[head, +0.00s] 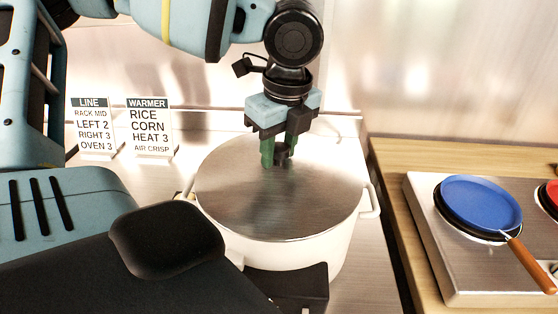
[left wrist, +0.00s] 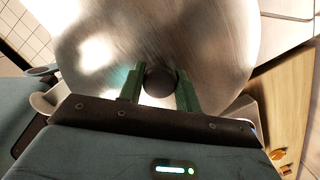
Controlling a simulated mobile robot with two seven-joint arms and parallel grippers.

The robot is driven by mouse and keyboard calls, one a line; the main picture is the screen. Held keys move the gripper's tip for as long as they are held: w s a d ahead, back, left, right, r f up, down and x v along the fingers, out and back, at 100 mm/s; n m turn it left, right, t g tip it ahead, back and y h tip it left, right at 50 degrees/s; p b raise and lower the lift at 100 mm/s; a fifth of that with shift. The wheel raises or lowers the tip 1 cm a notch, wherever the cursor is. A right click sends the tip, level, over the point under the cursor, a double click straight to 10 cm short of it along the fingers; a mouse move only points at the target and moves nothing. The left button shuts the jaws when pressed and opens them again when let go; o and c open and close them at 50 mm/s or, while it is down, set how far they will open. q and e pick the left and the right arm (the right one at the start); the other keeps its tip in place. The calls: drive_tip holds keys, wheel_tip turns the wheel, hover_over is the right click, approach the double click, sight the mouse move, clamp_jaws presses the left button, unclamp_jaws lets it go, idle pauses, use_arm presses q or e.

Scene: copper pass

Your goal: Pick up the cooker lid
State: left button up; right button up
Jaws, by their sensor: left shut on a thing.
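The cooker lid (head: 240,205) is a round brushed-metal disc lying on a white pot-shaped cooker (head: 290,252) with side handles. My left gripper (head: 277,160) points down over the lid from above, toward its far side. Its green fingers are shut on the lid's dark round knob (left wrist: 159,80), which shows between them in the left wrist view. In the head view the knob is mostly hidden by the fingers. The lid looks level and seated on the rim; I cannot see a clear gap under it. My right gripper is not in view.
Two printed signs, one headed LINE (head: 95,128) and one headed WARMER (head: 150,128), stand behind the cooker at the left. At the right, a wooden counter (head: 400,165) holds a metal hob (head: 450,265) with a blue pan (head: 480,203). A metal wall closes the back.

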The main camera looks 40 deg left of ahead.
sight(277, 150)
use_arm(q)
clamp_jaws()
drive_tip(key=shift+r, duration=0.1)
drive_tip(key=shift+w+r, duration=0.1)
drive_tip(key=shift+r, duration=0.45)
drive_tip(key=shift+s+d+r, duration=0.1)
drive_tip(key=shift+s+r, duration=0.15)
drive_tip(key=shift+r, duration=0.4)
drive_tip(key=shift+s+d+r, duration=0.1)
drive_tip(key=shift+s+r, duration=0.15)
drive_tip(key=shift+r, duration=0.35)
drive_tip(key=s+d, duration=0.2)
drive_tip(key=s, duration=0.5)
drive_tip(key=s+d+r, duration=0.1)
drive_tip(key=s+d, duration=0.2)
drive_tip(key=s, duration=0.4)
drive_tip(key=shift+r+p, duration=0.15)
drive_tip(key=shift+p, duration=0.3)
drive_tip(key=shift+s, duration=0.15)
